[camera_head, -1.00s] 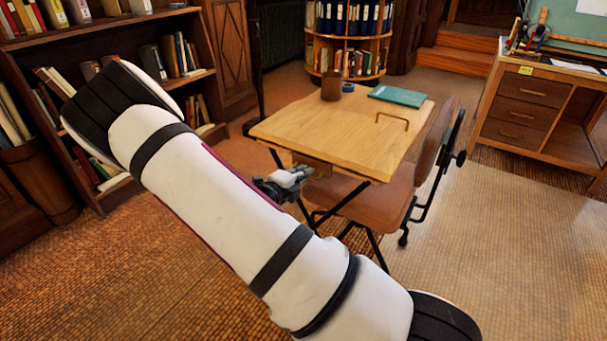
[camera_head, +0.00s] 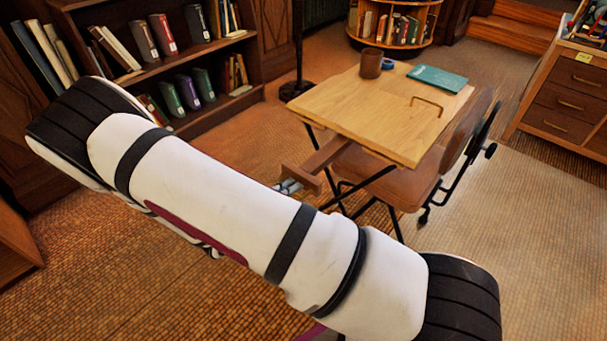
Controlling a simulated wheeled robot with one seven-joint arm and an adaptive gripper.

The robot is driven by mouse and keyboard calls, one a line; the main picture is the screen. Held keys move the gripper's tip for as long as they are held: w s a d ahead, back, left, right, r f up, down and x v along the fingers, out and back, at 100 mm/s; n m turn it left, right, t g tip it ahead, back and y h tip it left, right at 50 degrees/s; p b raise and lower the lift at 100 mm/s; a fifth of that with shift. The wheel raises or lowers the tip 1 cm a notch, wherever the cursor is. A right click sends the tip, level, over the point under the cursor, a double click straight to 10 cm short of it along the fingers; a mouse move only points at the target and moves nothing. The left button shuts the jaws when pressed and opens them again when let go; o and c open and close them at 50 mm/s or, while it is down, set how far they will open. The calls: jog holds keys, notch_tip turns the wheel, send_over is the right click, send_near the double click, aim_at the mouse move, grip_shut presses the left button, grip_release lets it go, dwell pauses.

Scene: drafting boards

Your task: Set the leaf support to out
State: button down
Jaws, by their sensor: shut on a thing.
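The drafting table has a pale wood top (camera_head: 375,112) on dark crossed legs. The leaf support (camera_head: 322,160), a brown wooden bar with a block at its end, sticks out from under the top's left edge, toward me. My gripper (camera_head: 290,186) is at the outer end of this bar and shut on it. Only a small grey part of the gripper shows; my white arm hides the rest, so the finger contact is not clear.
A brown cup (camera_head: 371,63), a blue ring-shaped item (camera_head: 386,65) and a teal book (camera_head: 437,78) lie on the top. A brown chair (camera_head: 385,180) stands close beside the table. A bookcase (camera_head: 190,60) is at the left. Floor in front is clear.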

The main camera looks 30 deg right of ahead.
jog(key=shift+s+a+f, duration=0.1)
jog(key=shift+s+a, duration=0.15)
jog(key=shift+a, duration=0.4)
jog(key=c, duration=2)
grip_release()
jog(key=shift+a, duration=0.1)
jog(key=v, duration=1.2)
